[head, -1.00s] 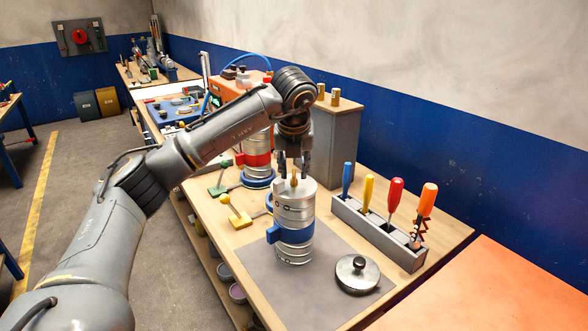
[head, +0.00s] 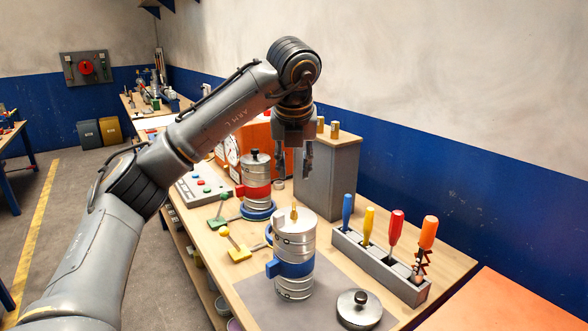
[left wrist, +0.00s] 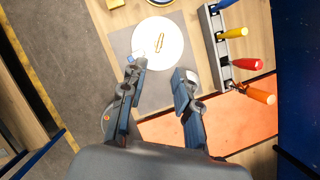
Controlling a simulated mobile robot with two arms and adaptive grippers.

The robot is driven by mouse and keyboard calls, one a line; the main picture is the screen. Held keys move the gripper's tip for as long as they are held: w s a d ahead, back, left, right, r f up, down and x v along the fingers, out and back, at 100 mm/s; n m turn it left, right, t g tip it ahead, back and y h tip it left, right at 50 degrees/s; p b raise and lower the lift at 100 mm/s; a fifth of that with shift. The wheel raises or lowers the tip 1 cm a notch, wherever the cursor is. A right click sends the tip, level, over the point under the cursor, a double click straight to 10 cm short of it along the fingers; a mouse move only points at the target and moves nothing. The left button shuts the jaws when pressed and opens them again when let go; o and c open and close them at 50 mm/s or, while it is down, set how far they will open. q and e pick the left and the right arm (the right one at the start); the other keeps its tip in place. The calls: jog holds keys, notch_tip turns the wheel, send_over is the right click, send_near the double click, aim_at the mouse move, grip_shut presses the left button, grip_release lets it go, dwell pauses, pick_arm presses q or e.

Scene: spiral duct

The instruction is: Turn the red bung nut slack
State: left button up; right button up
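A silver canister with a red band (head: 257,193) and a black-knobbed lid stands at the back of the bench on a blue ring. I cannot tell which part is the red bung nut. A silver canister with a blue band (head: 296,264) stands upright in front, with a brass piece (head: 294,215) on its top. My left gripper (head: 294,168) points down above this canister, clear of the brass piece. In the left wrist view its fingers (left wrist: 160,78) are apart with nothing between them, and the brass piece (left wrist: 158,44) shows beyond them. My right gripper is out of view.
A loose lid (head: 359,308) lies on the grey mat (head: 250,298). A grey rack (head: 380,268) of several coloured-handled tools stands to the right. Green (head: 219,214) and yellow (head: 236,247) handled pieces lie left. A grey cabinet (head: 328,182) stands behind.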

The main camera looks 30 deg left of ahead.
aim_at(291, 213)
pick_arm(q)
jog(key=o, duration=0.5)
jog(key=shift+o, duration=0.6)
jog(key=shift+w+a+r+m+h, duration=0.15)
jog(key=shift+a+m+h, duration=0.4)
jog(key=shift+m, duration=0.65)
jog(key=a+r+m+g+h+p, duration=0.1)
jog(key=a+m+h, duration=0.5)
jog(key=m, duration=0.9)
jog(key=shift+m+y, duration=0.3)
jog(key=shift+y, duration=0.05)
jog(key=x, duration=0.4)
jog(key=p+x, duration=0.1)
jog(key=x, duration=0.4)
jog(key=p+x, duration=0.1)
jog(key=x, duration=0.3)
jog(key=shift+w+a+f, duration=0.3)
jog(key=shift+w, duration=0.05)
jog(key=c, duration=1.2)
jog(key=shift+o, duration=0.2)
jog(key=shift+s+n+y+b, duration=0.1)
jog(key=shift+n+y+b, duration=0.25)
jog(key=shift+n, duration=0.85)
jog(key=shift+d+n+t+y, duration=0.1)
jog(key=shift+n+t+y, duration=0.3)
jog(key=shift+n, duration=0.7)
